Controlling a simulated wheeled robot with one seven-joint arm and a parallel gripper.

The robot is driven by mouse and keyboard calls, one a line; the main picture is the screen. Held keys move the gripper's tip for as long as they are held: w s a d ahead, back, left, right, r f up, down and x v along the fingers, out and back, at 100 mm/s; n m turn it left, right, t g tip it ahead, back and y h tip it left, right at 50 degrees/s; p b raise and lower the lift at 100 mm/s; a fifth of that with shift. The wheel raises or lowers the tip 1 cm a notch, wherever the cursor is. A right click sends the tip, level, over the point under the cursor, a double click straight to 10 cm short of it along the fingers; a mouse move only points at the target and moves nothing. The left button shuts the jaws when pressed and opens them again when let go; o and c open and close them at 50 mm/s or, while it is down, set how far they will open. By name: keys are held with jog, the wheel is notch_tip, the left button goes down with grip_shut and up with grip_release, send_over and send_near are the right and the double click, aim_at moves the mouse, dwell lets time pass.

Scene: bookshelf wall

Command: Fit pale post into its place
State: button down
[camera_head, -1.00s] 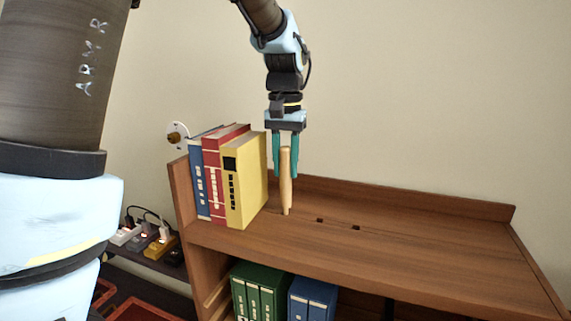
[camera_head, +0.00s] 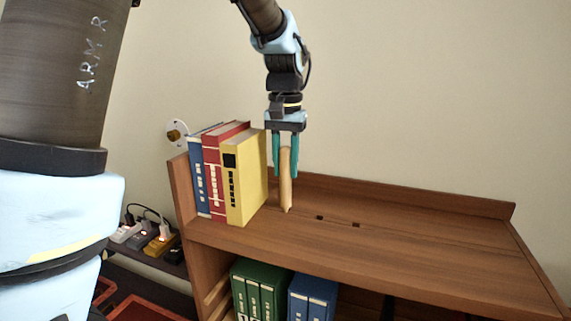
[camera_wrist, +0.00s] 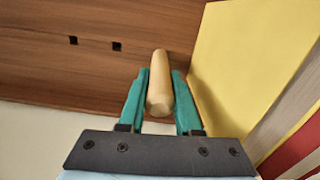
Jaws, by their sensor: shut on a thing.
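The pale post (camera_head: 286,185) stands upright, or nearly so, at the shelf top, just right of the yellow book. My gripper (camera_head: 286,172) points down with its teal fingers on either side of the post's upper part, shut on it. In the wrist view the post (camera_wrist: 160,85) lies between the two fingertips (camera_wrist: 160,97). Its lower end meets the shelf top; whether it sits in a hole there is hidden. Two small dark square holes (camera_head: 320,217) (camera_head: 356,225) are open in the shelf top to the right of the post.
A yellow book (camera_head: 247,180), a red book (camera_head: 215,190) and a blue book (camera_head: 199,185) stand close on the left. The shelf top (camera_head: 430,245) is clear to the right. A raised back edge (camera_head: 420,194) runs behind. Green binders (camera_head: 262,290) stand below.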

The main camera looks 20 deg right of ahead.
jog(key=shift+f, duration=0.7)
dwell(1.4)
jog(key=c, duration=0.5)
grip_release()
notch_tip(320, 180, up, 11)
jog(key=b, duration=0.2)
jog(key=shift+f+b, duration=0.1)
jog(key=shift+b, duration=0.3)
